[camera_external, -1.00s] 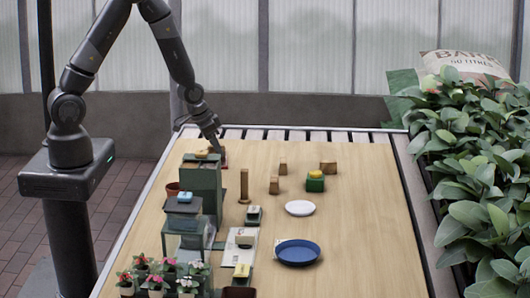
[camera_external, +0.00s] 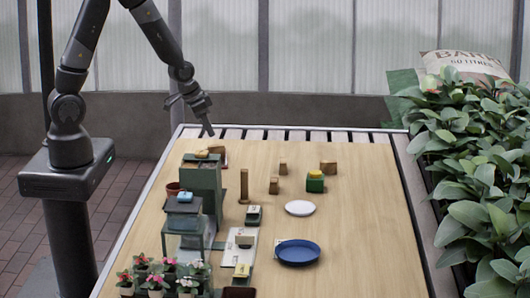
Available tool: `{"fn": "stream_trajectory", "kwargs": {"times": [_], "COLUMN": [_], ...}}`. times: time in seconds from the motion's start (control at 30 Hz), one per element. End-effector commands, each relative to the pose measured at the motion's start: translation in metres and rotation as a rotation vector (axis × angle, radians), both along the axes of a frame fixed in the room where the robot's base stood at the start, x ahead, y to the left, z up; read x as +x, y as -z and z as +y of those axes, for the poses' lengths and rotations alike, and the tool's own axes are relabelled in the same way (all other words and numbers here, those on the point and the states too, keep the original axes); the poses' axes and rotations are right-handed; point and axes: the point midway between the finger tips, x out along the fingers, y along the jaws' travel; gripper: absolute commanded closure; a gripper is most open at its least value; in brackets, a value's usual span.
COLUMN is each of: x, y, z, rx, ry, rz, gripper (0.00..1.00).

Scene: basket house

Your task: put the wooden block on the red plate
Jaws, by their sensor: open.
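My gripper (camera_external: 207,130) is open and empty, raised above the far left edge of the table, pointing down. Below it, behind the green cabinet, a small reddish thing (camera_external: 224,163), perhaps the red plate, is mostly hidden. A small tan-brown piece (camera_external: 217,150), perhaps a wooden block, shows at the same spot and seems to rest on it; it is too small to be sure. Other wooden blocks stand at the far middle: one (camera_external: 283,168), one nearer (camera_external: 274,185) and one to the right (camera_external: 328,167). A tall wooden piece (camera_external: 244,185) stands beside the cabinet.
The green cabinet (camera_external: 203,183) and a glass lantern-like case (camera_external: 184,235) stand at the left.

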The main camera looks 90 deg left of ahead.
Motion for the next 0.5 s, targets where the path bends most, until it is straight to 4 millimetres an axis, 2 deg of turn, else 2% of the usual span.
{"fn": "stream_trajectory", "kwargs": {"times": [0.2, 0.5], "x": [-0.010, -0.016], "y": [-0.027, -0.040], "z": [-0.004, -0.006], "rx": [0.002, 0.000], "ry": [0.000, -0.001], "rz": [-0.001, 0.000], "gripper": [0.56, 0.56]}}
